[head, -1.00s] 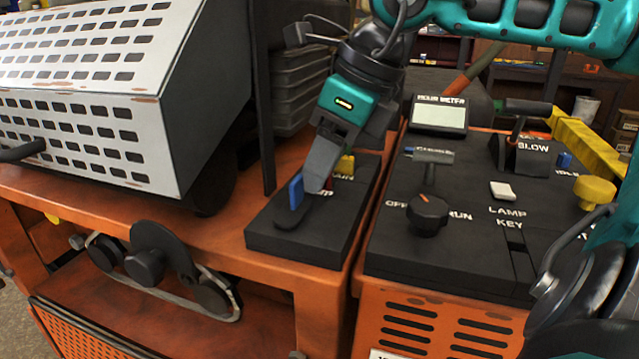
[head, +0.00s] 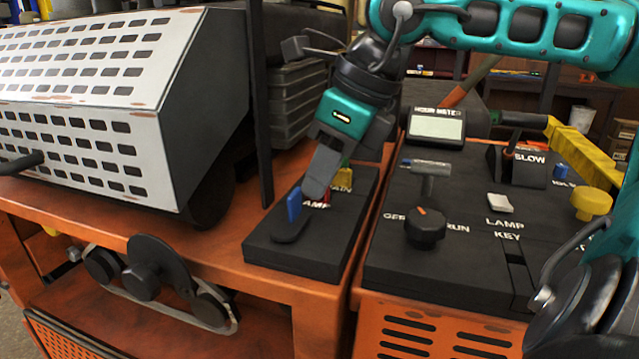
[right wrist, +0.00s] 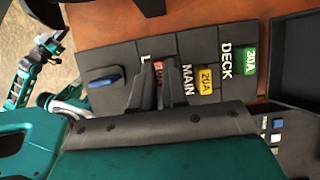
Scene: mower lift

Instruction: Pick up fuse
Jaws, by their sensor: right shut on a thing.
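A red fuse (right wrist: 158,67) sits at the LAMP label of the black fuse panel (head: 335,225). My right gripper (head: 315,195) reaches down from above and is shut on the red fuse; in the right wrist view its two dark fingers (right wrist: 158,88) stand on either side of it. In the head view the fingers hide most of the red fuse. A yellow fuse (right wrist: 205,80) at MAIN and a green fuse (right wrist: 249,60) at DECK stand beside it. Teal arm parts show at the left of the right wrist view; whether the left gripper's jaws are open is unclear.
A blue-handled black piece (head: 294,206) stands at the panel's near end, close to the gripper. The control console (head: 450,265) with a knob (head: 425,228) and hour meter (head: 437,124) is to the right. A white perforated cover (head: 85,110) stands at the left.

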